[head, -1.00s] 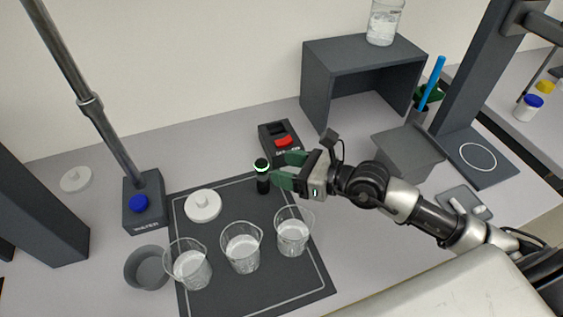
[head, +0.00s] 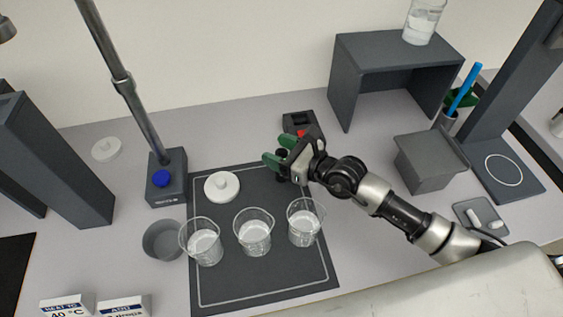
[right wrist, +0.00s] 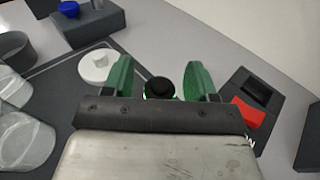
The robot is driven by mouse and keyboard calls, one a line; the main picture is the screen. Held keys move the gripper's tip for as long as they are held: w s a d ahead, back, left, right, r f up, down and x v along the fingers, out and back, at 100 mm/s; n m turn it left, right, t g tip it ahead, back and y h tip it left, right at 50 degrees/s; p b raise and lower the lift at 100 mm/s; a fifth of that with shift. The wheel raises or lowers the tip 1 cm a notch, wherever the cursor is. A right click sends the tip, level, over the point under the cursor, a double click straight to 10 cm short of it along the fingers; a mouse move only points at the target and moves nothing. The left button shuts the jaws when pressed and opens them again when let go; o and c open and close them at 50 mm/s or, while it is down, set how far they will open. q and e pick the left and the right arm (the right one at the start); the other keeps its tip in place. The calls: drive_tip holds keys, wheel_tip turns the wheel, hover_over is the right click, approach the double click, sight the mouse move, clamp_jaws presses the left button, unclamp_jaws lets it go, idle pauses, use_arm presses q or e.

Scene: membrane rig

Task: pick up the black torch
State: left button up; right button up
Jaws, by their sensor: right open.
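The black torch (right wrist: 160,88) stands upright on the dark mat (head: 262,285), with a green ring near its top. In the right wrist view it shows between the two green fingers of my right gripper (right wrist: 160,77), with a gap on each side. The gripper is open. In the head view my right gripper (head: 278,151) is at the back right of the mat and hides most of the torch (head: 282,154). My left gripper is not in view.
Three beakers (head: 254,236) with clear contents stand on the mat, left of my right arm. A white lid (head: 222,187) lies behind them. A dark device with a red switch (right wrist: 247,112) is close beside the gripper. A grey shelf (head: 392,50) stands at the back.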

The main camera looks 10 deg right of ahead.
drive_tip(key=shift+w+a+f, duration=0.15)
drive_tip(key=shift+w+a, duration=0.3)
drive_tip(key=shift+w, duration=0.05)
drive_tip(key=shift+s+d, duration=0.1)
drive_tip(key=shift+c, duration=0.9)
clamp_jaws()
